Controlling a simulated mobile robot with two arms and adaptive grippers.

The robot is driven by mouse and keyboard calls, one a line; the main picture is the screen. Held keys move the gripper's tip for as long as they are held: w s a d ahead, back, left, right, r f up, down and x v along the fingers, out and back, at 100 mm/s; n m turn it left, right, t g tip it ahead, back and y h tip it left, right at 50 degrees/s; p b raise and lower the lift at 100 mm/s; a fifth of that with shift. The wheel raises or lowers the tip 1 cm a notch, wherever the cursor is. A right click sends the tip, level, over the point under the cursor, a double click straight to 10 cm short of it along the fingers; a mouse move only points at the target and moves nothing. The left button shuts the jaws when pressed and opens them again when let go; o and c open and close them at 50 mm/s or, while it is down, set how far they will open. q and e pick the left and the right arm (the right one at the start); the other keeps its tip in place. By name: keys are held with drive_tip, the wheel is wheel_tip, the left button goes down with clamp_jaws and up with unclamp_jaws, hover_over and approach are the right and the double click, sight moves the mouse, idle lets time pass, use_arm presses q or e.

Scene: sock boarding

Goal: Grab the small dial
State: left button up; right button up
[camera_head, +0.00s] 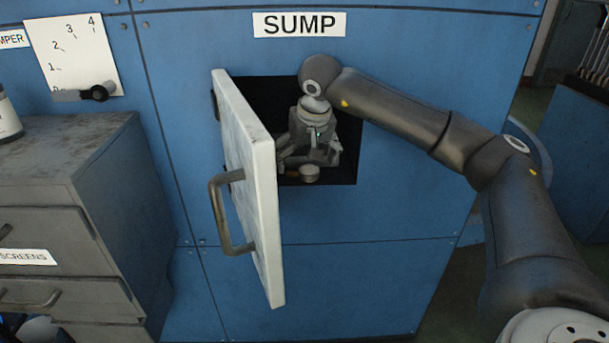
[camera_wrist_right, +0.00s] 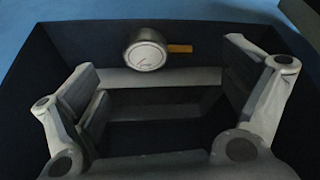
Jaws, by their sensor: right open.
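The small dial (camera_head: 309,173) is a round grey gauge with a short brass stem, low inside the dark square opening under the SUMP sign. In the right wrist view, the dial (camera_wrist_right: 146,50) shows a pale face with a thin needle, and its brass stem points right. My right gripper (camera_head: 308,158) reaches into the opening, just above the dial in the head view. In the wrist view, the right gripper (camera_wrist_right: 160,80) is open and empty, its fingers apart to either side of the dial. I see no contact with it. My left gripper is not in view.
A white hinged door (camera_head: 262,205) with a metal handle (camera_head: 222,215) stands open at the left of the opening. The opening's dark walls (camera_wrist_right: 40,75) surround the gripper closely. A grey drawer cabinet (camera_head: 65,165) stands at the left. A numbered plate with a lever (camera_head: 85,93) is on the blue panel.

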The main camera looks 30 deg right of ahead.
sight(304, 171)
drive_tip(key=x, duration=0.4)
drive_tip(key=shift+w+d+f, duration=0.1)
drive_tip(key=shift+d+f, duration=0.05)
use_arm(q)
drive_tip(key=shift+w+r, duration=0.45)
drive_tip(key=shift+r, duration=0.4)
use_arm(e)
drive_tip(key=shift+c, duration=0.4)
drive_tip(key=c, duration=1.6)
